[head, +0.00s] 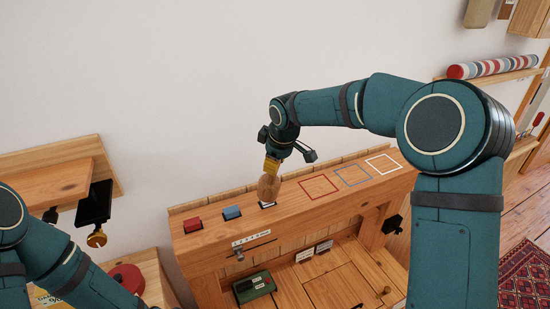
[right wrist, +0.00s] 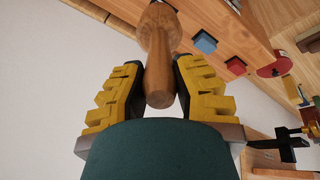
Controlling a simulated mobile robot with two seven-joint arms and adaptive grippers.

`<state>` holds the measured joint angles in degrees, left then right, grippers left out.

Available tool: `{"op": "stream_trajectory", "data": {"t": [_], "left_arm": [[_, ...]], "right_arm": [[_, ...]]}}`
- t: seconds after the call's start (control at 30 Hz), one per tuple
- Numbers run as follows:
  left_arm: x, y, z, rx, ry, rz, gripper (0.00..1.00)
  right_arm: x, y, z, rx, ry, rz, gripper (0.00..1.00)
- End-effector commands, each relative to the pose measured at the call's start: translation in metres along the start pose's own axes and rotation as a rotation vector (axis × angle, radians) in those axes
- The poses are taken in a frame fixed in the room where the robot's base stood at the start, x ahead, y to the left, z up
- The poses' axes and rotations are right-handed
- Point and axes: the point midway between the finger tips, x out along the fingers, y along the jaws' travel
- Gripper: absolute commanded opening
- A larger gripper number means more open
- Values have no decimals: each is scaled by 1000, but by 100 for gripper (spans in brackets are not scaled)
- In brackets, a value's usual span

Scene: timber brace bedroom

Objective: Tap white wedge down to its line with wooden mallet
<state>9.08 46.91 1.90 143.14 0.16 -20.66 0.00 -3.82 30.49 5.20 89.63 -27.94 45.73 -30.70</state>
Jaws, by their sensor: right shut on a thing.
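My right gripper (head: 272,165) is shut on the wooden mallet (head: 269,187), gripping its handle. The mallet hangs head down over the long wooden beam (head: 215,241). In the right wrist view my right gripper (right wrist: 157,68) has its yellow fingers on both sides of the handle of the mallet (right wrist: 158,40). The white wedge (head: 267,205) shows as a small pale edge right under the mallet head, which hides most of it. I cannot tell whether they touch. Its line is not visible. My left arm shows at the lower left, its gripper out of view.
A red wedge (head: 193,225) and a blue wedge (head: 232,213) stand in the beam to the left. Red (head: 318,187), blue (head: 352,175) and white (head: 383,164) outlined squares on the right are empty. A green box (head: 255,286) lies below.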

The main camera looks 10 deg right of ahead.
Motion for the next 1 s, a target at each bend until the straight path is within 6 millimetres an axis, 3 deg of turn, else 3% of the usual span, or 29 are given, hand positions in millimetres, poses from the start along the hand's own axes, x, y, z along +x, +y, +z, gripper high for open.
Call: {"op": "stream_trajectory", "data": {"t": [0.53, 1.0], "left_arm": [[-35, 14, -5, 1, 2, 1, 47], [-35, 14, -5, 1, 2, 0, 47]], "right_arm": [[-49, 12, -14, 0, 7, 6, 0], [-49, 12, -14, 0, 6, 5, 0]]}}
